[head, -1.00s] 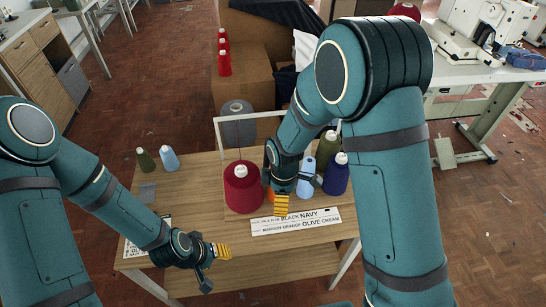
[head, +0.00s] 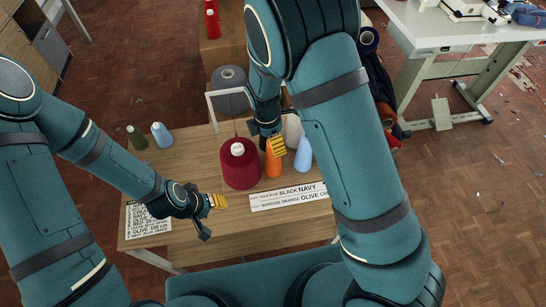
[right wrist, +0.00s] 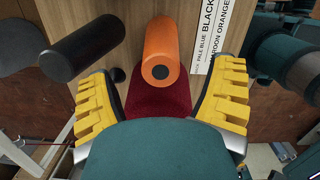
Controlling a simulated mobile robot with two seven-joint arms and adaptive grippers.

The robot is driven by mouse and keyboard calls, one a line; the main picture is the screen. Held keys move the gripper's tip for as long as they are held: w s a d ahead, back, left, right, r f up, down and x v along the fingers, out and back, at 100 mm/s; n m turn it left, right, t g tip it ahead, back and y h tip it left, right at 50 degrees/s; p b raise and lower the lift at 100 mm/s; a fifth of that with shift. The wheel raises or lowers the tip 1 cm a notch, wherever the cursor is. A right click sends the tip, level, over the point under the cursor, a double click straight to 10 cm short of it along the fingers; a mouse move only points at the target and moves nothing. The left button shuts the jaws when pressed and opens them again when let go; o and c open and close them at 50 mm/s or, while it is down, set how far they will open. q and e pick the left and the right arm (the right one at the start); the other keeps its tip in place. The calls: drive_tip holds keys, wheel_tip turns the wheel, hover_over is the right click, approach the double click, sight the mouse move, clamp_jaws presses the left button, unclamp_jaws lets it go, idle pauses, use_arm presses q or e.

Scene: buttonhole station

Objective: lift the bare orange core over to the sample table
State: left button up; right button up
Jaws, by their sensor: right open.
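The orange core (head: 272,163) stands upright on the wooden table (head: 185,190), right of a large maroon cone (head: 240,172). My right gripper (head: 277,146) is at the core's upper part. In the right wrist view the core (right wrist: 160,40) shows its end with a dark hole, between the two spread yellow fingers of the right gripper (right wrist: 160,102); whether they touch it cannot be told. My left gripper (head: 218,201) hangs above the table's front, left of the maroon cone, with nothing visible in it; its finger spacing is unclear. I cannot tell which surface is the sample table.
A pale blue cone (head: 303,153) stands right of the core. A black cone (right wrist: 85,45) is near it in the wrist view. A label strip (head: 290,196) lies in front. Olive (head: 137,138) and pale blue (head: 161,134) cones stand left. A white table (head: 440,27) is right.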

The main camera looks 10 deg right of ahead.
sight(273, 157)
drive_tip(key=f, duration=0.5)
drive_tip(key=shift+d+f, duration=0.15)
drive_tip(key=shift+d, duration=0.1)
drive_tip(key=c, duration=1.1)
